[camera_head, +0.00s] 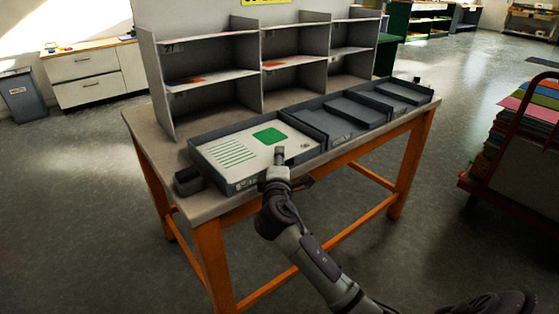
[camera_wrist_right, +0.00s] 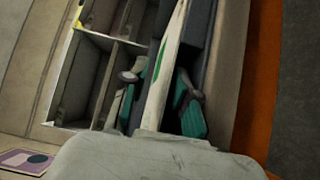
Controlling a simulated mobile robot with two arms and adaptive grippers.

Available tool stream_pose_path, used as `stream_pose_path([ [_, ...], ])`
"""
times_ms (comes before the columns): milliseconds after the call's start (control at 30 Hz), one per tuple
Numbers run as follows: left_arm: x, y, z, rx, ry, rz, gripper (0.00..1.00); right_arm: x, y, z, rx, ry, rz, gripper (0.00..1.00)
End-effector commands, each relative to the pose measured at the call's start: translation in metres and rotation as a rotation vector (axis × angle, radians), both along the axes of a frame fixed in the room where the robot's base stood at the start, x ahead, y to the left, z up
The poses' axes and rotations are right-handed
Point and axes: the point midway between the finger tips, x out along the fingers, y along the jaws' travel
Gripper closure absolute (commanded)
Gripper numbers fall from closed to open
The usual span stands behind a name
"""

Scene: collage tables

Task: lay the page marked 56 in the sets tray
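A white page (camera_head: 262,152) with green lines and a green block lies flat in the leftmost tray (camera_head: 250,182) on the table. Its number is too small to read, and so is the label on the tray front. My right gripper (camera_head: 279,157) is at the page's front edge. In the right wrist view the page (camera_wrist_right: 166,70) shows nearly edge-on between the two fingers of my right gripper (camera_wrist_right: 160,95). The teal finger pads stand apart, with gaps beside the page. My left gripper is not in view.
Two more grey trays (camera_head: 338,127) stand to the right in the same row. A grey shelf unit (camera_head: 205,70) with several compartments rises behind them. A red cart (camera_head: 511,195) with stacked coloured sheets stands at the right. Floor is clear between table and cart.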

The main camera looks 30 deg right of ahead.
Motion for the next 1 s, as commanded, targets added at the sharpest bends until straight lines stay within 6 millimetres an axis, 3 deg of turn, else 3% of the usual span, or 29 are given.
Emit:
stream_pose_path([
  [467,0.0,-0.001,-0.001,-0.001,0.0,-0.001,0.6,-0.009,0.007,-0.008,0.006,0.015,0.001,0.65],
  [1000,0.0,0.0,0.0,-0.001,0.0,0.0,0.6,-0.09,0.065,-0.004,0.003,0.005,0.002,0.65],
])
